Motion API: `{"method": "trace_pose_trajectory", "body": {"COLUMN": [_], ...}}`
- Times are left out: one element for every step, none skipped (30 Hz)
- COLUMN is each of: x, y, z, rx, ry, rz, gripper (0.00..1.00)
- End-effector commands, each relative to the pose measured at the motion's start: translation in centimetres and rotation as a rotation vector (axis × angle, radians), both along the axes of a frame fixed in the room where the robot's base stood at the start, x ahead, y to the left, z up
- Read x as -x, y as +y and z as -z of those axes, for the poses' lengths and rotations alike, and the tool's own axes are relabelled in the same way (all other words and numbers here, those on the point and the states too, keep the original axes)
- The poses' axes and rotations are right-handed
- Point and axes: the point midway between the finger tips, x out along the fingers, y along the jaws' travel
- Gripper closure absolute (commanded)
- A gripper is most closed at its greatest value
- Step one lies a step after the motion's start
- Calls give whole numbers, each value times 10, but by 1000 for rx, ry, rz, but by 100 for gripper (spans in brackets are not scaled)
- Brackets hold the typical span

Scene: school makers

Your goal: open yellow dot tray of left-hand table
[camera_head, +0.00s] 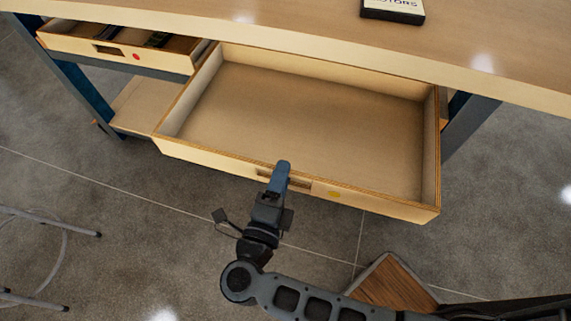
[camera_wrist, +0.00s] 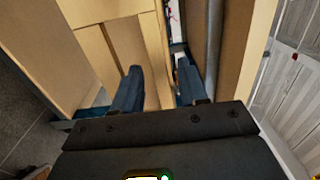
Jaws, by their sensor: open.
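The yellow dot tray (camera_head: 310,125) is pulled far out from under the table (camera_head: 290,30) in the head view. Its inside is empty. The yellow dot (camera_head: 334,194) is on its front panel, right of the handle slot (camera_head: 298,183). My gripper (camera_head: 283,168) is at that slot, with its blue fingers over the front panel. In the wrist view my gripper (camera_wrist: 160,70) has its two fingers apart, with a wooden edge (camera_wrist: 152,55) between them. I cannot tell whether either finger touches the wood.
A red dot tray (camera_head: 165,58), partly out and holding dark items, is at the left. A dark box (camera_head: 393,10) with lettering lies on the tabletop. A wooden-topped piece (camera_head: 392,284) is at the bottom, and metal legs (camera_head: 65,235) stand at lower left. Bare floor lies between.

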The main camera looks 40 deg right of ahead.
Motion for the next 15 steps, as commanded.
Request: {"method": "trace_pose_trajectory", "body": {"x": [5,7,10,12,15,17,18,19,21,21,22,22,22,22,22], "y": [8,11,16,20,22,26,28,29,31,32,32,33,33,33,33], "z": [1,1,1,1,1,1,1,1,0,0,0,0,0,0,0], "rx": [0,0,-1,-1,-1,-1,-1,-1,-1,-1,-1,-1,-1,-1,-1], "ry": [0,0,-1,-1,-1,-1,-1,-1,-1,-1,-1,-1,-1,-1,-1], "rz": [-3,-2,-2,-2,-1,-1,-1,-1,0,0,0,0,0,0,0], "gripper": [57,57,57,57,57,57,57,57,57,57,57,57,57,57,57]}}
